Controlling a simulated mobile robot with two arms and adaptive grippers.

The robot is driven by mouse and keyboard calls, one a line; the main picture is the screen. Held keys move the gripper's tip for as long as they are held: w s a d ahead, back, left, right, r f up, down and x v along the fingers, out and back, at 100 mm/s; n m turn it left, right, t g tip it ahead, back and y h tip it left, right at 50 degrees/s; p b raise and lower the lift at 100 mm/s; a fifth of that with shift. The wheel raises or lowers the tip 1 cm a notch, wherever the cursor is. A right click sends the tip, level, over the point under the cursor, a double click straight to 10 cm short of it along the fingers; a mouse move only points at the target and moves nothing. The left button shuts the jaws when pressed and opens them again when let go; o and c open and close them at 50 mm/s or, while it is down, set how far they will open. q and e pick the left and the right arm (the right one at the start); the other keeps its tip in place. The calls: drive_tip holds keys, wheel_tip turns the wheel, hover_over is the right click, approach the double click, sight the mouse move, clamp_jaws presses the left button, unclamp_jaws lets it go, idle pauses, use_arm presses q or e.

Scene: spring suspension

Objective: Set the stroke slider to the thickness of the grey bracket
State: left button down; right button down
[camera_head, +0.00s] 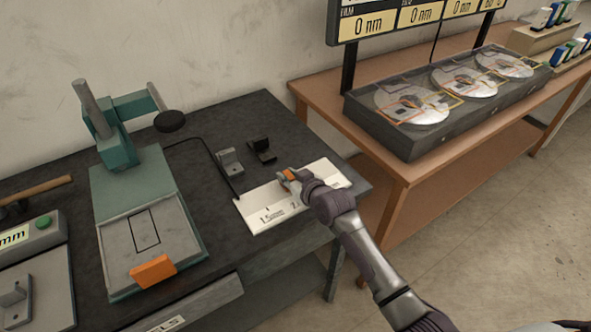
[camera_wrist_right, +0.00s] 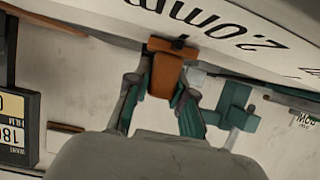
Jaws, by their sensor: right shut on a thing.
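The stroke slider is an orange block (camera_head: 288,175) at the far edge of a white scale plate (camera_head: 257,222). My right gripper (camera_head: 293,180) is shut on it. The wrist view shows the orange slider (camera_wrist_right: 162,78) between the teal fingers of the gripper (camera_wrist_right: 160,98), with a small dark pointer near the end of the "2.0mm" label. In the head view "1.5mm" is readable, and my gripper partly hides the label to its right. A grey bracket (camera_head: 230,161) stands on the dark bench behind the plate, beside a black bracket (camera_head: 262,149). My left gripper is not in view.
A teal press stand (camera_head: 115,145) with an orange block (camera_head: 153,271) stands at left. Another grey bracket (camera_head: 13,296) lies at the lower left, near a box with a green button (camera_head: 43,222). A brown table (camera_head: 400,168) with discs is at right.

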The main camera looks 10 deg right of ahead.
drive_tip(key=c, duration=1)
unclamp_jaws()
drive_tip(key=v, duration=1.2)
drive_tip(key=shift+f, duration=0.1)
